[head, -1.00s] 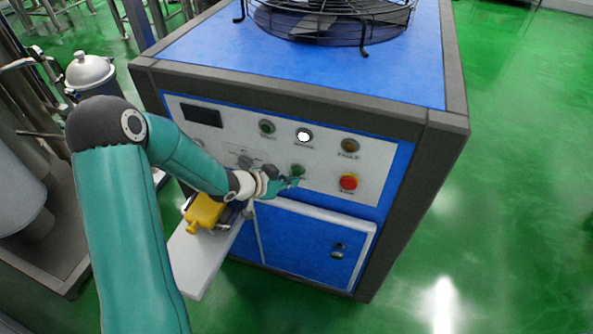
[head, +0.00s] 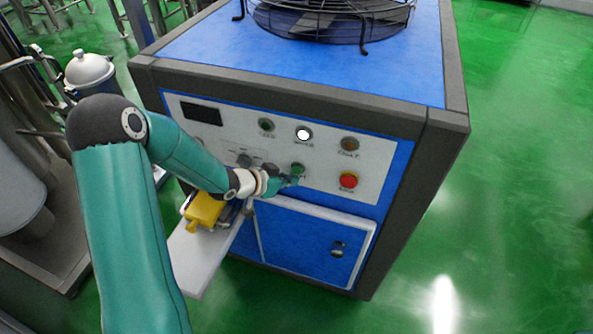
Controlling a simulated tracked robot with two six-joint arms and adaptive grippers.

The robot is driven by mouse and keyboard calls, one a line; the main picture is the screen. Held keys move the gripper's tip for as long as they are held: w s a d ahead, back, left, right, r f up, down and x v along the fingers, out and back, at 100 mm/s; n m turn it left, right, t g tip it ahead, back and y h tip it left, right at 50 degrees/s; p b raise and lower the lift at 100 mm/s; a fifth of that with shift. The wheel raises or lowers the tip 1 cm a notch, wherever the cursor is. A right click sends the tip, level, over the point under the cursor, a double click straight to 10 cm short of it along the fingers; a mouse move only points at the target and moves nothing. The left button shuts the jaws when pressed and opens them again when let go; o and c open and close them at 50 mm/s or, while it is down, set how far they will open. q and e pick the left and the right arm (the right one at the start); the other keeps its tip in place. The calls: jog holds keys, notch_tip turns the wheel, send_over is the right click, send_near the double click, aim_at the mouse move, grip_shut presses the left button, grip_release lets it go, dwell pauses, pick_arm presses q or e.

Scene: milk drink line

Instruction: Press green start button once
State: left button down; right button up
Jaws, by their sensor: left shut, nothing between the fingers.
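The green start button (head: 298,168) sits in the lower row of the pale control panel (head: 325,181) on the front of the blue machine. My left gripper (head: 291,181) is shut and empty. Its tip is at the panel, just below and left of the green button, and overlaps its lower edge in the picture. I cannot tell whether the tip touches the button. The right gripper is not in view.
A red button (head: 348,180) is right of the green one. Above are a green lamp (head: 266,125), a white lamp (head: 303,134) and an amber lamp (head: 350,144). A yellow object (head: 204,210) lies on a pale shelf (head: 197,262) under my forearm.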

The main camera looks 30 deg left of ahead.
pick_arm(q)
jog(key=shift+w, duration=0.1)
dwell(0.3)
jog(key=shift+w+a, duration=0.1)
jog(key=shift+w, duration=0.2)
jog(key=shift+w+a+r+p, duration=0.1)
jog(key=shift+w+a+p, duration=0.05)
jog(key=shift+w+p, duration=0.35)
dwell(0.6)
jog(key=shift+s, duration=0.2)
jog(key=shift+s+d+b, duration=0.2)
jog(key=shift+s+b, duration=0.25)
jog(key=shift+s, duration=0.25)
jog(key=s+b, duration=0.1)
jog(key=s, duration=0.1)
jog(key=s+d+b, duration=0.1)
jog(key=s, duration=0.2)
jog(key=shift+d, duration=0.1)
dwell(0.4)
